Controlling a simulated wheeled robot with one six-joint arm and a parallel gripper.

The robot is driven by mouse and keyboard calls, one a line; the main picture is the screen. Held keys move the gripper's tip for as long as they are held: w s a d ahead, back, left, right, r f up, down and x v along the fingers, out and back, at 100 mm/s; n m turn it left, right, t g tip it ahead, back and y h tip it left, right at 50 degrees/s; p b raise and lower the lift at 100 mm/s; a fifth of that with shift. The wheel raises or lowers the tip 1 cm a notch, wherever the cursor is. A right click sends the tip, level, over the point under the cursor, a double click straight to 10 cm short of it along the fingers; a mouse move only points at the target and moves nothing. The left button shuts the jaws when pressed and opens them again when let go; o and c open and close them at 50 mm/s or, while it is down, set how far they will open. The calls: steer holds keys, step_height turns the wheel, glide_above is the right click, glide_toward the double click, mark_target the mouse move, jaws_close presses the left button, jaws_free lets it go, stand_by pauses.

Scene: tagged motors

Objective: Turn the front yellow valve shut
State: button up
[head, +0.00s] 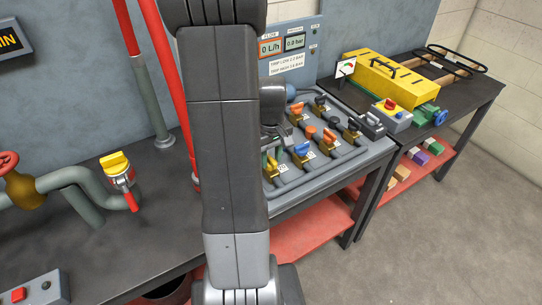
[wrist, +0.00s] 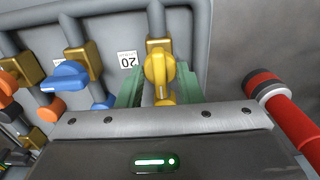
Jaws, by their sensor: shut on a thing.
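The front yellow valve's handle (wrist: 160,75) sits on a brass body in the wrist view, with a "20" label beside it. The handle lies roughly in line with its pipe. My gripper (wrist: 158,90) has its green fingers on both sides of the handle and is shut on it.
A blue valve handle (wrist: 65,76) is beside it, turned across its pipe; orange and black valves (head: 351,125) fill the panel. A red bar with a black collar (wrist: 270,90) is close on the right in the wrist view. A yellow case (head: 390,78) stands on the right table.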

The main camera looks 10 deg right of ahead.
steer(key=m, duration=0.4)
steer(key=shift+m, duration=0.4)
steer(key=m, duration=0.4)
steer(key=shift+m+b, duration=0.3)
steer(key=m, duration=0.4)
steer(key=shift+m, duration=2.2)
steer(key=o, duration=1)
steer(key=shift+c, duration=0.2)
